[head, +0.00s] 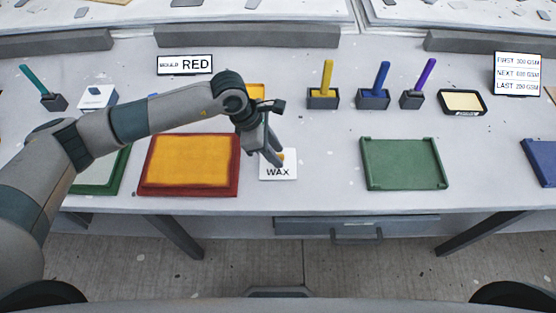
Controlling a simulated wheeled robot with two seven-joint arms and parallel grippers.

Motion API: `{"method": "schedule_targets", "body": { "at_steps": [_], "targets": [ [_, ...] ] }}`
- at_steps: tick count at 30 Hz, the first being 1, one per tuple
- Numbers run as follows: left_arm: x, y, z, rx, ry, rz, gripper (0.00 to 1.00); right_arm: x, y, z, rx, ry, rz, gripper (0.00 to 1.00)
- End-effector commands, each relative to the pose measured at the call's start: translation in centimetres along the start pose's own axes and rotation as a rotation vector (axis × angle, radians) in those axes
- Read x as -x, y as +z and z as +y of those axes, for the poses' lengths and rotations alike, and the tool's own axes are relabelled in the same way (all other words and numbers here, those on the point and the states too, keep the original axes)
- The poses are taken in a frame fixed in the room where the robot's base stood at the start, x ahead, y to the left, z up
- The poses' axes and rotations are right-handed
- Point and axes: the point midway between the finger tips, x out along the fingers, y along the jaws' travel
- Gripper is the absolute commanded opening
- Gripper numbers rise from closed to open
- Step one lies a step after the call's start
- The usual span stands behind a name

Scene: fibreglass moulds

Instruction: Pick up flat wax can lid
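A white card marked WAX (278,171) lies near the table's front edge, right of the red-framed mould. My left gripper (274,155) reaches down over this card from above. A small orange-yellow piece (282,156) shows by the fingertips; it may be part of the wax lid, but the fingers cover much of it. I cannot tell whether the fingers touch or grip it. My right gripper is out of view.
A red mould with an orange face (190,164) lies to the left, a green mould (403,163) to the right. Yellow (327,82), blue (376,85) and purple (422,84) handles stand in dark holders behind. The table between card and green mould is clear.

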Motion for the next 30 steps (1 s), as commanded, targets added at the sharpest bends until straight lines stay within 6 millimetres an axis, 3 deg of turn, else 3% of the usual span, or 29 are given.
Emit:
{"method": "schedule_targets", "body": {
  "at_steps": [9,10,14,30],
  "targets": [
    [0.03,-0.01,0.00,0.000,0.000,0.000,0.30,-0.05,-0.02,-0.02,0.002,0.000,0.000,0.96],
    [0.03,-0.01,0.00,0.000,0.000,0.000,0.28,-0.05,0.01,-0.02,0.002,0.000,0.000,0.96],
    [0.04,-0.02,0.01,0.000,0.000,0.000,0.00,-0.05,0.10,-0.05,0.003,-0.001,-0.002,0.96],
    [0.74,0.31,0.07,-0.001,0.002,0.000,0.00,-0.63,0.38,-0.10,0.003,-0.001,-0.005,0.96]
  ]
}}
